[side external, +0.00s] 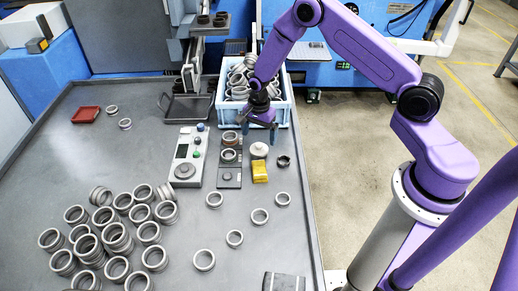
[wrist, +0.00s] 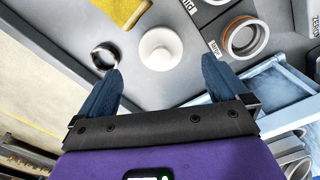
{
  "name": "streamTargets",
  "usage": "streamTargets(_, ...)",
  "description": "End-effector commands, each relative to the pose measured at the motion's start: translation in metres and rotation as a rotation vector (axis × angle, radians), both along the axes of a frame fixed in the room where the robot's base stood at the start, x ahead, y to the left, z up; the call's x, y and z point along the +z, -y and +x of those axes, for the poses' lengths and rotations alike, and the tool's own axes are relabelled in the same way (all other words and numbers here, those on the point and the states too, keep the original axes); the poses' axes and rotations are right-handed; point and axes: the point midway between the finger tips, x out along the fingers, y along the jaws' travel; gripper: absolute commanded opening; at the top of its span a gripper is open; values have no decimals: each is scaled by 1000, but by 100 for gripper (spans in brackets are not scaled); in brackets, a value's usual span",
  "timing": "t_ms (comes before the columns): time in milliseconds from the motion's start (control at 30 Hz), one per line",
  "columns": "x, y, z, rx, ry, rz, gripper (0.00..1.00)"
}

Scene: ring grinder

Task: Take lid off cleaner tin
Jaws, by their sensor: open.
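The cleaner tin shows as a pale, round, white-topped thing (side external: 259,151) on the grey table, behind the yellow cloth. In the wrist view its round white lid (wrist: 161,48) has a small raised knob in the middle. The tin's body below the lid is mostly hidden. My gripper (side external: 257,133) is open and empty, pointing down above the table just behind the tin. In the wrist view its two blue fingers (wrist: 161,75) stand wide apart, with the lid beyond and between their tips, not touching it.
A yellow cloth (side external: 260,171) lies in front of the tin and a dark ring (side external: 283,161) to its right. A block holding rings (side external: 229,176) stands to its left. A blue crate (side external: 287,112) of rings is behind. Several loose rings (side external: 259,216) lie in front.

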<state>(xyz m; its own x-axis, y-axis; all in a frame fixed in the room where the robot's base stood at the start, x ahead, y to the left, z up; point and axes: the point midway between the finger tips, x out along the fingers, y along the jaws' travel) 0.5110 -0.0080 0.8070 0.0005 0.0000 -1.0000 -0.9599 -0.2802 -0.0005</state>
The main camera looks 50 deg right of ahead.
Motion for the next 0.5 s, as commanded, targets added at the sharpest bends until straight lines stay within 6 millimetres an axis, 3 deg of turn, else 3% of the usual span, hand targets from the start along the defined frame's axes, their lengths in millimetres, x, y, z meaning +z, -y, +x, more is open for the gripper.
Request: streamTargets(500,-50,-4,0,0,-1,0,100)
